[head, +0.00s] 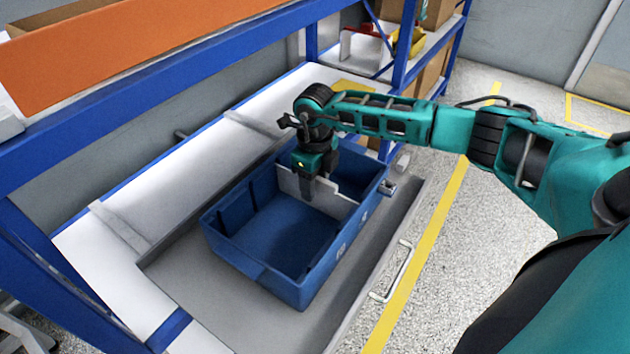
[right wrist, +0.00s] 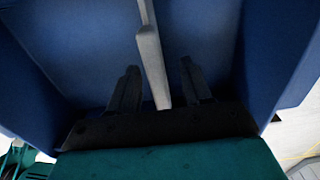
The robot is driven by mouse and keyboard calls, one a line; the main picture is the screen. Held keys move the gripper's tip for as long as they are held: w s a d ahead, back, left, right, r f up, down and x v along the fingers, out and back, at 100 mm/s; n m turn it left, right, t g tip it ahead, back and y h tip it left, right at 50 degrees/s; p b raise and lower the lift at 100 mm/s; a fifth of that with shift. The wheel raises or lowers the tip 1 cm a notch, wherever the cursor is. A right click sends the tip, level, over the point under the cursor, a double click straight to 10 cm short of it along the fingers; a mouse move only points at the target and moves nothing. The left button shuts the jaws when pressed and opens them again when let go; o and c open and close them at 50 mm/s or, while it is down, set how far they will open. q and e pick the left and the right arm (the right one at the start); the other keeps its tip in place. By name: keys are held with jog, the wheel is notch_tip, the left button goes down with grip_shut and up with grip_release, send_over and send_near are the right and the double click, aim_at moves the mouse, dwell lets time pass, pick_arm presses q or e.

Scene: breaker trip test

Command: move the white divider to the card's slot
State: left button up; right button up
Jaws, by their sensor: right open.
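The blue bin (head: 250,268) stands in the grey pull-out drawer (head: 185,268). The white divider (head: 334,203) stands upright across the bin, parting a large near compartment from a smaller far one. My right gripper (head: 308,188) points down over the divider and partly hides it. In the right wrist view the fingers of my right gripper (right wrist: 160,70) are open, one on each side of the divider (right wrist: 150,58), with gaps showing. Small light marks show on the bin's right outer wall, too small to read. I cannot make out a card. My left gripper is not in view.
The drawer has a handle (head: 397,272) on its right side. Boxes (head: 437,12) sit on the shelf behind. The bin's near compartment looks empty. Open floor lies right.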

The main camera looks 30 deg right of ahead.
pick_arm(q)
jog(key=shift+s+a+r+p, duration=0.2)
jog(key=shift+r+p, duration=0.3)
jog(key=shift+p, duration=0.5)
pick_arm(e)
notch_tip(320, 180, up, 13)
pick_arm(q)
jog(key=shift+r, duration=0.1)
